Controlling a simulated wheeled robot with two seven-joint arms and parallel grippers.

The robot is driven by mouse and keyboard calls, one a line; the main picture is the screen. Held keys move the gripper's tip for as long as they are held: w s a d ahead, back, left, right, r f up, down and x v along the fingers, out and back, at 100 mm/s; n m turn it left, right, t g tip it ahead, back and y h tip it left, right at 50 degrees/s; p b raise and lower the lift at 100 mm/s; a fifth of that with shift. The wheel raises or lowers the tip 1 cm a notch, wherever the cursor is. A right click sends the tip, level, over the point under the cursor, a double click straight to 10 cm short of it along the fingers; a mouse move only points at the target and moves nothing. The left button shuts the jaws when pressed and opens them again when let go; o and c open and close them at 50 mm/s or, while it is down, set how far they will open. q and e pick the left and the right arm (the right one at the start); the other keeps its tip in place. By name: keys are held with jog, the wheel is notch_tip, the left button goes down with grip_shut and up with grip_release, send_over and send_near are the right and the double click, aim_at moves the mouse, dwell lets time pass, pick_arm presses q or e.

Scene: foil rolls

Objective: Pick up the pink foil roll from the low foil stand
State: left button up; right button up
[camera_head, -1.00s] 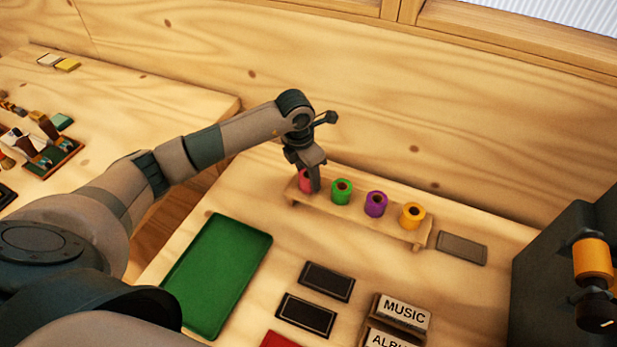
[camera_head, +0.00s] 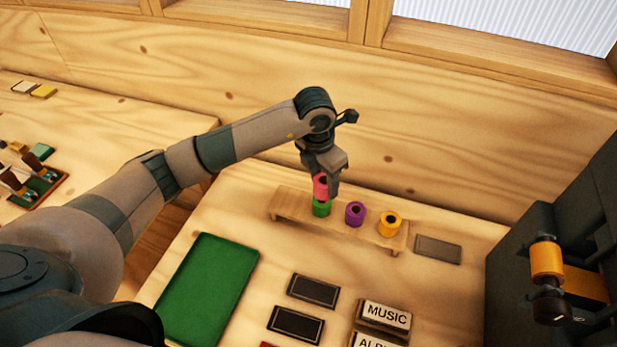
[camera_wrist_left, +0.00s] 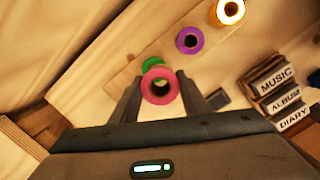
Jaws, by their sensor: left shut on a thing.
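The pink foil roll (camera_head: 320,186) is between the fingers of my left gripper (camera_head: 326,188), which is shut on it. It is held above the low foil stand (camera_head: 290,206) and overlaps the green roll (camera_head: 321,208) in the head view. In the left wrist view, the pink roll (camera_wrist_left: 160,86) shows its open end between the two fingers (camera_wrist_left: 160,95). The green roll (camera_wrist_left: 152,63) is partly hidden behind it. The purple roll (camera_head: 355,214) and the yellow roll (camera_head: 390,224) stand upright on the stand. My right gripper is not in view.
A green tray (camera_head: 208,290) lies at the left front of the table. Dark plates (camera_head: 313,290) and labelled blocks (camera_head: 384,317) lie in front of the stand, and a grey plate (camera_head: 438,249) to its right. A dark machine with a yellow roll (camera_head: 547,259) stands at the right.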

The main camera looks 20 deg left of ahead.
pick_arm(q)
jog(key=shift+d+r, duration=0.45)
jog(key=shift+d, duration=0.25)
jog(key=shift+s, duration=0.1)
